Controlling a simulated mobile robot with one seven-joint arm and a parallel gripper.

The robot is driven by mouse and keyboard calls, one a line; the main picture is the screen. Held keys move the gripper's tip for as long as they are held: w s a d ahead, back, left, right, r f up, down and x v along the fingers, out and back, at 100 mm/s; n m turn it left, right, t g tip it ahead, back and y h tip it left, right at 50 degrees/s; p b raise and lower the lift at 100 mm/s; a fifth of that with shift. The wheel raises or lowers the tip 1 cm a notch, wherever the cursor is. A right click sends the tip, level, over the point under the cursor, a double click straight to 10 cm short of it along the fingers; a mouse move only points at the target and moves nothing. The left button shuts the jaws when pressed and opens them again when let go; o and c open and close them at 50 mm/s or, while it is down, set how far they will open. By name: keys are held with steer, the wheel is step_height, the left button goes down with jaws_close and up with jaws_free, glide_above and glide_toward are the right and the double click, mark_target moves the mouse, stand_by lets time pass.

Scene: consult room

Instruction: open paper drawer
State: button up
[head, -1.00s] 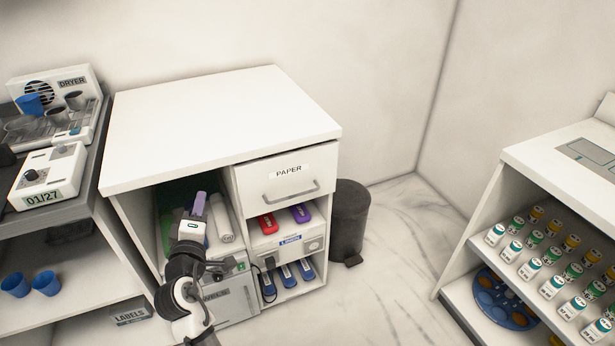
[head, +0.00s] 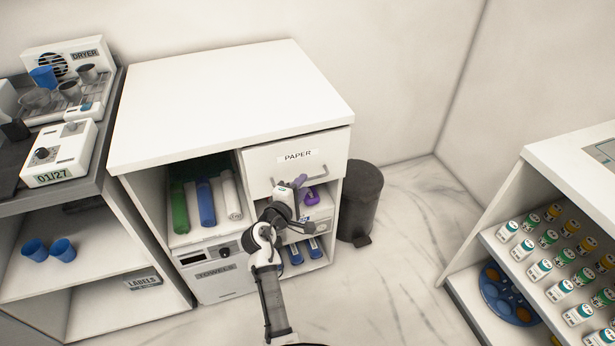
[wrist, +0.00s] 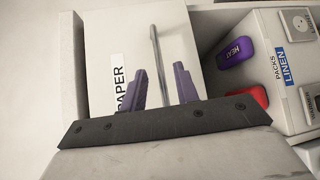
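The drawer labelled PAPER (head: 262,162) is shut at the top right of the white cabinet. It also shows in the wrist view (wrist: 112,35). Its grey bar handle (head: 318,178) runs across the front, partly hidden by my gripper (head: 297,184). In the wrist view, my gripper (wrist: 160,84) is open, with one purple finger on each side of the handle (wrist: 155,48). I see a gap between the fingers and the bar; contact is not clear.
The white cabinet (head: 225,95) has open shelves with rolled towels and a towels drawer (head: 215,270). Below the paper drawer are heat packs, including a purple one (wrist: 236,52). A dark bin (head: 360,200) stands right of the cabinet. Floor between it and the bottle shelf (head: 500,240) is clear.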

steer(key=shift+x, duration=2.05)
steer(key=shift+c, duration=0.4)
jaws_close()
